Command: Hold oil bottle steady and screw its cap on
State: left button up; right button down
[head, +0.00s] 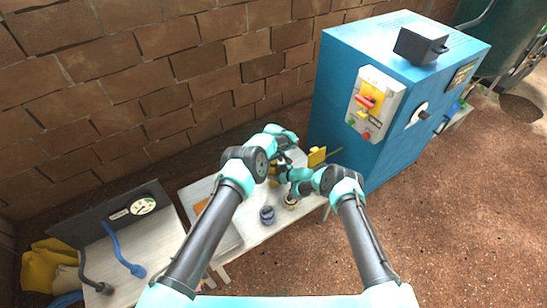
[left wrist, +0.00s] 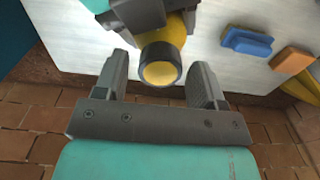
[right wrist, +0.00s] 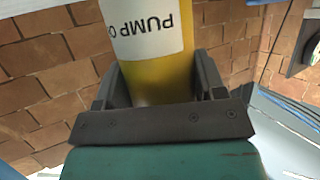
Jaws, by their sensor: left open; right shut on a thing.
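The oil bottle is yellow with a white label, and fills the middle of the right wrist view (right wrist: 160,84). My right gripper (right wrist: 160,72) is shut on its body and holds it. In the left wrist view, a dark ring with a yellow round face (left wrist: 160,74) is at the bottle's end; I cannot tell if this is the cap or the bare neck. My left gripper (left wrist: 161,64) is open, with one finger on each side of this end and gaps showing. In the head view my arms meet over the table and largely hide the bottle (head: 273,171).
The pale table (head: 250,232) carries a dark cup (head: 267,215) and a light-rimmed round piece (head: 290,202). A blue block (left wrist: 246,42) and an orange block (left wrist: 292,60) show in the left wrist view. A blue cabinet (head: 345,125) and brick wall (head: 150,80) stand behind.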

pick_arm(q)
jog(key=shift+f, duration=0.35)
jog(key=c, duration=0.9)
jog(key=o, duration=1)
jog(key=shift+r, duration=2.3)
